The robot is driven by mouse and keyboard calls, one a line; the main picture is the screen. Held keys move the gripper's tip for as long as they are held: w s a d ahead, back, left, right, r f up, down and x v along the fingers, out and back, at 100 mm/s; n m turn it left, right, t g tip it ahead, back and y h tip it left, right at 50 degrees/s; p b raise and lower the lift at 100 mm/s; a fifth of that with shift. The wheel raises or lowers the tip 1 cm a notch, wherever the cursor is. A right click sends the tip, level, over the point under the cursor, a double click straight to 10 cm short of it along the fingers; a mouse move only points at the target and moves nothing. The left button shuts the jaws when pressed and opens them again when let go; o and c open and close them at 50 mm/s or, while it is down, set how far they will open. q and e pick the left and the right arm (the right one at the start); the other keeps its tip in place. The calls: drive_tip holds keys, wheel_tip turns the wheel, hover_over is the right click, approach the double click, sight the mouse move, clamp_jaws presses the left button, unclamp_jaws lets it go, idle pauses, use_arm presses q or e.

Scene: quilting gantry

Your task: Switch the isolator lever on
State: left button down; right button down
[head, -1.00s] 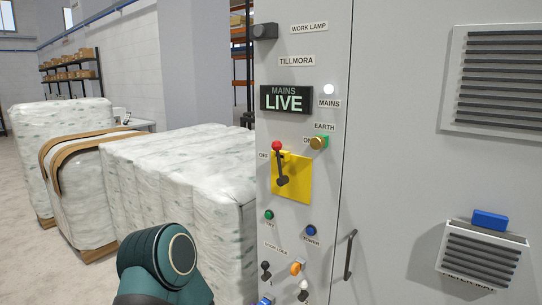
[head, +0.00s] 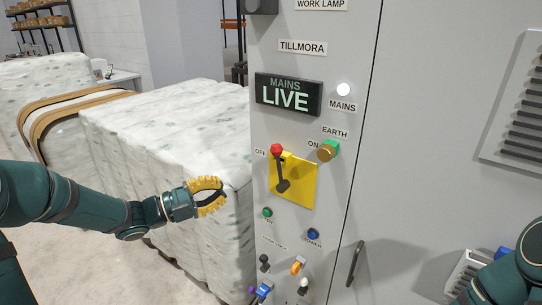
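The isolator lever (head: 280,170) is a dark lever with a red knob at its top, on a yellow plate (head: 301,184) on the grey cabinet front. It points up and leans slightly left from its lower pivot. My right gripper is out of view; part of that arm shows lower right.
A lit MAINS LIVE display (head: 288,95) and a brass EARTH knob (head: 326,152) sit above and right of the lever. Small buttons and switches are below. A door handle (head: 355,263) sticks out lower right. Wrapped stacks (head: 165,135) stand left of the cabinet.

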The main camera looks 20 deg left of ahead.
sight(279, 167)
use_arm(q)
drive_tip(key=w+d+r+m+g+h+p, duration=0.1)
drive_tip(key=w+d+r+m, duration=0.1)
drive_tip(key=w+d, duration=0.5)
drive_tip(key=d+r, duration=0.1)
drive_tip(key=d, duration=0.2)
drive_tip(key=shift+d, duration=0.35)
drive_tip(key=shift+w, duration=0.1)
drive_tip(key=m+b, duration=0.1)
drive_tip(key=d+m+g+y+b, duration=0.1)
drive_tip(key=shift+d+r+b, duration=0.15)
drive_tip(key=shift+d+b, duration=0.15)
drive_tip(key=shift+b, duration=0.05)
idle(0.4)
